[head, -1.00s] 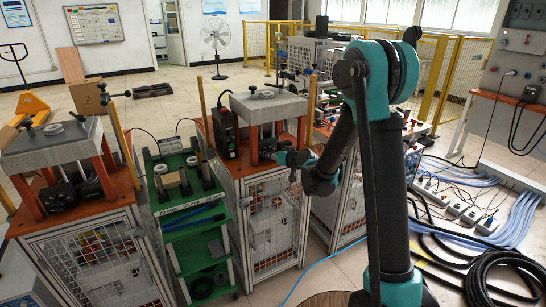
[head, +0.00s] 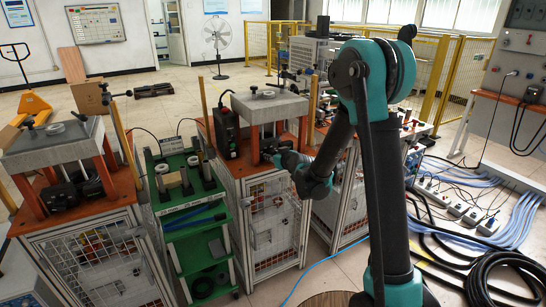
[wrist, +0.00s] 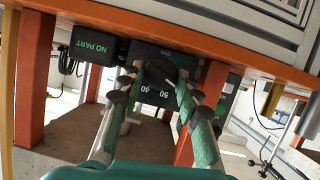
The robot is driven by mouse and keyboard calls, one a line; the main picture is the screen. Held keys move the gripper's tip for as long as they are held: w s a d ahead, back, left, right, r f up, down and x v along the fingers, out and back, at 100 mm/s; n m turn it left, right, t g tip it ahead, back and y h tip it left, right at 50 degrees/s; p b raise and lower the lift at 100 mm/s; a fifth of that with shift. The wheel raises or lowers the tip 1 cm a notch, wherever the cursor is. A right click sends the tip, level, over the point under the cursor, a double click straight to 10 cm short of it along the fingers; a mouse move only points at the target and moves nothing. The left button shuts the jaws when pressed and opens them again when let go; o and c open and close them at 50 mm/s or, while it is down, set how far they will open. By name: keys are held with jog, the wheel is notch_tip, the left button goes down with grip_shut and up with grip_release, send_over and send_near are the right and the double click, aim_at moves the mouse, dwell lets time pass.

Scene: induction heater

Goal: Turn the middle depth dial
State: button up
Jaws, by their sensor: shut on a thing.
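The middle depth dial (wrist: 157,72) is a dark knob on a black panel with white numbers such as 50 and 40. It shows upside down in the wrist view. My gripper (wrist: 156,80) reaches up to it, with one finger on each side, shut on the knob. In the head view my gripper (head: 270,151) is at the front of the middle station (head: 268,103), under its grey top plate. The dial itself is too small and covered there to make out.
Orange posts (wrist: 200,105) stand on both sides of the dial. A black box marked NO PART (wrist: 93,46) is left of it. A green cart (head: 190,210) stands left of the middle station, with another station (head: 52,142) beyond. Hoses and cables (head: 470,205) cover the floor at right.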

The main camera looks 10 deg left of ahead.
jog(key=o, duration=0.8)
jog(key=shift+o, duration=0.2)
jog(key=shift+s, duration=0.1)
jog(key=v, duration=1.1)
jog(key=shift+s+d+r, duration=0.2)
jog(key=shift+s, duration=0.1)
